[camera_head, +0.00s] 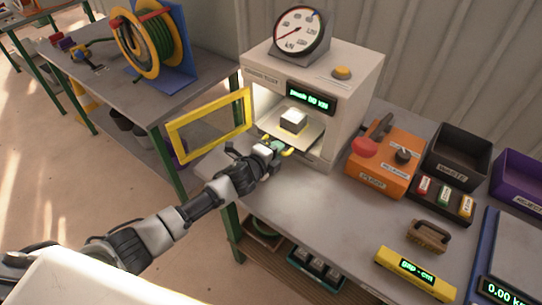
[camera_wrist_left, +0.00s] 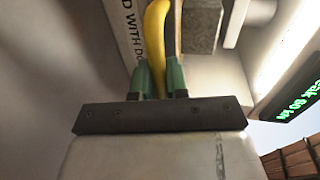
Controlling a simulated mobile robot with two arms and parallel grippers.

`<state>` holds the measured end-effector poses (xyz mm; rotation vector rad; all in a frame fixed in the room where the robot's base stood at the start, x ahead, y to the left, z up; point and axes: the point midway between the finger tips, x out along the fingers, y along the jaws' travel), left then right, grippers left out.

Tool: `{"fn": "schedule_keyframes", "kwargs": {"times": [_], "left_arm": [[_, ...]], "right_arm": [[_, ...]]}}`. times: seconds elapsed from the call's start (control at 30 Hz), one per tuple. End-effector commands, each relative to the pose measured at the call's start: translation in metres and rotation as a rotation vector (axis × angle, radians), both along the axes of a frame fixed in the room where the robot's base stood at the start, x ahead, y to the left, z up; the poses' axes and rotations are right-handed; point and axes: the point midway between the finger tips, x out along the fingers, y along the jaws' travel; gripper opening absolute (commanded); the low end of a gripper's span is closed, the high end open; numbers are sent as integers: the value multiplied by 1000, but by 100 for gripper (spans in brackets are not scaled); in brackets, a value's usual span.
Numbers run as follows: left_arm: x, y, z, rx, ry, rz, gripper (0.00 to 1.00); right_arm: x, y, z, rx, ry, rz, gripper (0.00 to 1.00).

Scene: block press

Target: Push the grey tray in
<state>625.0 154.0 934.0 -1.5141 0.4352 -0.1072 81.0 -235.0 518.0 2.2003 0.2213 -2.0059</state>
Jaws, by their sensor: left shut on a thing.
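The grey tray (camera_head: 308,137) sticks out of the open front of the white press (camera_head: 345,105), with a pale block (camera_head: 292,120) on it. A yellow handle (camera_head: 289,152) is at the tray's front edge. My left gripper (camera_head: 277,146) is at this handle. In the left wrist view its green fingers (camera_wrist_left: 161,78) are shut on the yellow handle (camera_wrist_left: 155,35), and part of the grey block (camera_wrist_left: 201,25) shows beyond. My right gripper is in neither view.
The press's yellow-framed door (camera_head: 210,127) stands open to the left, beside my left gripper.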

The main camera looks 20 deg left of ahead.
Motion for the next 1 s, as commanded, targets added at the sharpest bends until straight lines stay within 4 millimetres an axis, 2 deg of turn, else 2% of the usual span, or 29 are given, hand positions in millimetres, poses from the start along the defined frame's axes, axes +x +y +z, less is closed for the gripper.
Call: {"fn": "schedule_keyframes", "kwargs": {"times": [0.17, 0.2, 0.33, 0.67, 0.77, 1.0], "left_arm": [[-1, 1, 0, 1, 1, 1, 0], [-1, 1, 0, 1, 1, 1, 21], [-1, 1, 0, 1, 1, 1, 39], [-4, 2, 0, 1, 1, 1, 39], [-13, 6, 1, 2, 1, 1, 39], [-55, 20, 10, 2, 1, -2, 39]], "right_arm": [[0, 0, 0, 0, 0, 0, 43], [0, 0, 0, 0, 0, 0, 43], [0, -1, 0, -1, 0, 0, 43], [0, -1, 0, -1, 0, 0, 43], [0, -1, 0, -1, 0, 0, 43], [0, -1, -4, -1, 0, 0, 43]]}}
